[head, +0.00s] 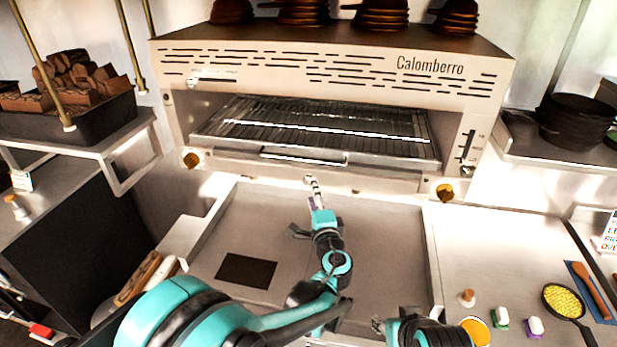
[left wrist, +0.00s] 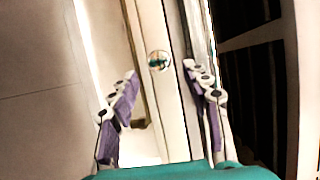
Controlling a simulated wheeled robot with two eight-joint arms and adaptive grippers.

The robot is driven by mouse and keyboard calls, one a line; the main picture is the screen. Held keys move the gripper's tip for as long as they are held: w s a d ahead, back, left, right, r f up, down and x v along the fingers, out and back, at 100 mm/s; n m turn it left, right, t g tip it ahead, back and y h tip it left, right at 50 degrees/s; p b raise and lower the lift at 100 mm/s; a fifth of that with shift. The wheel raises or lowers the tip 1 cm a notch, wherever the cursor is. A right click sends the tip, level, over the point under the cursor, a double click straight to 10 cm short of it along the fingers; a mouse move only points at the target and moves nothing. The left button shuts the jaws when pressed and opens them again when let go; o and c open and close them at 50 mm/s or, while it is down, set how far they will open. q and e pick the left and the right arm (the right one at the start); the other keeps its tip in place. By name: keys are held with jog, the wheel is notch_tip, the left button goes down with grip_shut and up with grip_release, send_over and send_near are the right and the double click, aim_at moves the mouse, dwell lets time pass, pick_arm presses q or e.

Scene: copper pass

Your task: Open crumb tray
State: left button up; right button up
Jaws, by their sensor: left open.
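The crumb tray front looks like the low pale strip (head: 345,183) along the bottom of the grill (head: 330,72), below the rack; it appears closed. In the left wrist view, a small round shiny knob (left wrist: 159,60) sits on a pale front panel. My left gripper (head: 314,187) is at the middle of the grill's lower front. In the wrist view it is open (left wrist: 163,95), with one finger on each side of the panel strip and the knob ahead between them. No grasp shows. My right gripper (head: 380,325) is low in the head view, partly cut off, with its jaws unclear.
A wire rack (head: 320,130) with a front handle (head: 303,157) sits above the strip. Brass knobs flank it at left (head: 191,160) and right (head: 445,192). The pale counter (head: 390,235) below is mostly clear. Small items and a pan (head: 563,302) lie at right.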

pick_arm(q)
jog(key=w, duration=0.3)
jog(key=w+a, duration=0.1)
jog(key=w, duration=0.2)
jog(key=shift+w+a, duration=0.2)
jog(key=shift+w, duration=0.1)
jog(key=shift+c, duration=0.4)
grip_shut()
jog(key=s+a, duration=0.2)
jog(key=s, duration=1)
jog(key=s+a, duration=0.3)
jog(key=s, duration=0.9)
jog(key=shift+s+a+b, duration=0.15)
jog(key=shift+b, duration=0.25)
jog(key=shift+o, duration=0.4)
grip_release()
